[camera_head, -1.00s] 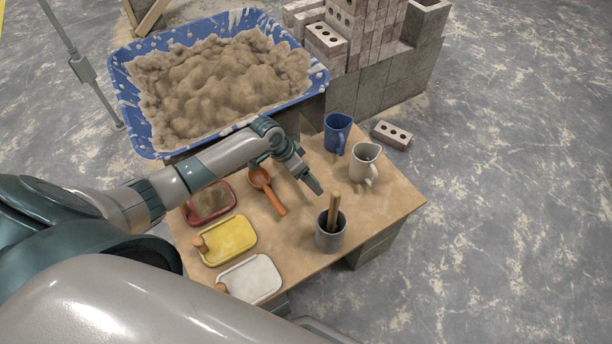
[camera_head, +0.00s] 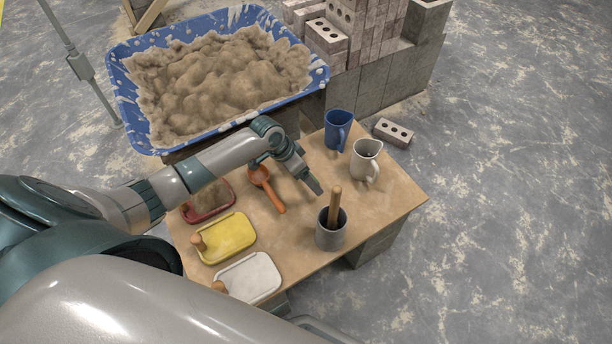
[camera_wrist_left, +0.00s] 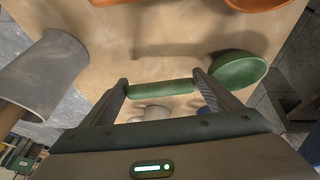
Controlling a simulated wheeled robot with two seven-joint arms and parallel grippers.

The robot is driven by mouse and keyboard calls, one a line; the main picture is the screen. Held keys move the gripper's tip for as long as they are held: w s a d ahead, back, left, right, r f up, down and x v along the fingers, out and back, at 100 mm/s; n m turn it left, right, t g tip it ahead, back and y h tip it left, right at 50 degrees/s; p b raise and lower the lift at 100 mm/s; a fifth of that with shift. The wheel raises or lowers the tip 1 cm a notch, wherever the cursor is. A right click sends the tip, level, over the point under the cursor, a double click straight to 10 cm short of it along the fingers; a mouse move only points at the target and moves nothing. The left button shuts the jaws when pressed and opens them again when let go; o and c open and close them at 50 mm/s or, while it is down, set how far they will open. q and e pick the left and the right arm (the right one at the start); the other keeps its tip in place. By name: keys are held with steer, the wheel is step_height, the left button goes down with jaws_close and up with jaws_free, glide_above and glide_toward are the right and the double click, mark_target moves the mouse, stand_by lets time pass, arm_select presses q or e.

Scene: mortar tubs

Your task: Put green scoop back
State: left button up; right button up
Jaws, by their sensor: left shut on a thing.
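My left gripper (camera_head: 314,187) is over the wooden table, between the orange scoop and the grey pot. In the left wrist view its two fingers (camera_wrist_left: 160,90) are shut on the handle of the green scoop (camera_wrist_left: 238,70). The scoop's round bowl sticks out to the right of the fingers, above the table top. In the head view the green scoop cannot be made out. My right gripper is not in view.
A blue mortar trough (camera_head: 140,137) stands behind.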

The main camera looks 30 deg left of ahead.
arm_select(q)
steer(key=shift+f, duration=0.2)
stand_by(0.6)
steer(key=o, duration=2)
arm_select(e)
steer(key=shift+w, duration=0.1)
arm_select(q)
steer(key=shift+s+a+r, duration=0.1)
steer(key=shift+a+r, duration=0.05)
steer(key=shift+r, duration=0.15)
steer(key=p+v, duration=0.2)
steer(key=v, duration=1.4)
steer(key=shift+s+r, duration=0.15)
steer(key=shift+r, duration=0.15)
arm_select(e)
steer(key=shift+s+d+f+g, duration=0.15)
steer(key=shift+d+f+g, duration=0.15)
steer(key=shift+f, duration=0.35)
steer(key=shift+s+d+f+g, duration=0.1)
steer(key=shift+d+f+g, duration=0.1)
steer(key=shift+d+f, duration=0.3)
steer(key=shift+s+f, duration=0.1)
